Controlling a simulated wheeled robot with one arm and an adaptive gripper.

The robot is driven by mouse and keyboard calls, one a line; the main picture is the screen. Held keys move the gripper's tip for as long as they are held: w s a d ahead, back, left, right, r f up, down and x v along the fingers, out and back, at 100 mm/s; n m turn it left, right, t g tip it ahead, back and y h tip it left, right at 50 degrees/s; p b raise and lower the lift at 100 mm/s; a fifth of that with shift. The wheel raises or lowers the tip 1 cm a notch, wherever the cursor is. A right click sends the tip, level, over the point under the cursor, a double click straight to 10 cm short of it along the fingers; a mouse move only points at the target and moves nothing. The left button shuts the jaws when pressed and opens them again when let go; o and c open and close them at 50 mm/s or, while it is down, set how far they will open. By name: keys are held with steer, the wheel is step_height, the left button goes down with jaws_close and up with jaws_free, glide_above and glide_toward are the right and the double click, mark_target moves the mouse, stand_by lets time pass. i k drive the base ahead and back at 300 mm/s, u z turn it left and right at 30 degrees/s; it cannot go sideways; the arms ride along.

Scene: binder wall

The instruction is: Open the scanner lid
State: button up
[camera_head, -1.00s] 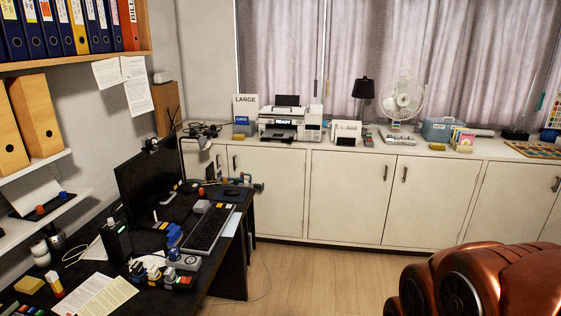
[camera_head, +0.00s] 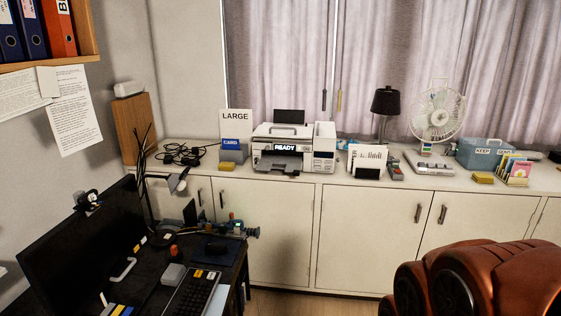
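The scanner, a white printer-like machine (camera_head: 295,150) with a dark READY display, stands on the white cabinet top against the curtains. Its lid (camera_head: 282,131) has a grey handle on top and looks shut. A dark panel (camera_head: 289,116) stands up behind the lid. A control panel with buttons is on its right side. My gripper is not in view. Only copper-coloured links of my arm show at the lower right, apart from the scanner.
A LARGE sign (camera_head: 235,122) and a blue CARD box (camera_head: 231,144) stand left of the scanner. A paper holder (camera_head: 367,160), black lamp (camera_head: 385,102) and fan (camera_head: 437,113) stand right. A cluttered black desk (camera_head: 145,280) with a monitor (camera_head: 85,258) fills the lower left.

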mark_target(262, 131)
steer(key=i, duration=3.5)
steer(key=z, duration=1.4)
